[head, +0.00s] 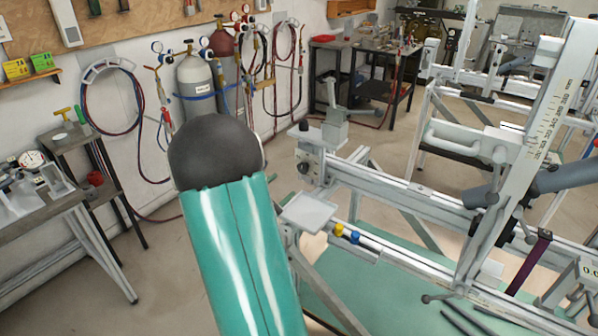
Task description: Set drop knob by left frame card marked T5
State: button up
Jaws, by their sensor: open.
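The frame jig (400,205) is a pale metal rail structure filling the right half of the head view. A dark round knob (303,168) shows on the jig's left end block. A small yellow piece (339,230) and a blue piece (354,237) sit side by side on the lower rail. I cannot tell which of these is the drop knob. A small white card-like piece (490,270) is on the lower right of the jig, with no readable mark. No T5 marking can be read. My green arm with its dark round joint fills the centre; my gripper is not visible.
A flat pale square plate (308,212) juts from the jig's left end, just right of my arm. A grey workbench (40,215) stands at the left. Gas cylinders (196,85) and hoses line the back wall. Open floor lies between bench and jig.

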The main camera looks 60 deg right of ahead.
aim_at(302, 170)
jog(key=d, duration=0.3)
jog(key=s+d, duration=0.1)
jog(key=d, duration=0.6)
jog(key=shift+s+d, duration=0.1)
jog(key=shift+s, duration=0.15)
jog(key=shift+c, duration=0.2)
jog(key=c, duration=0.9)
jog(key=shift+n, duration=0.5)
jog(key=n, duration=0.4)
jog(key=shift+n, duration=0.3)
jog(key=n, duration=0.6)
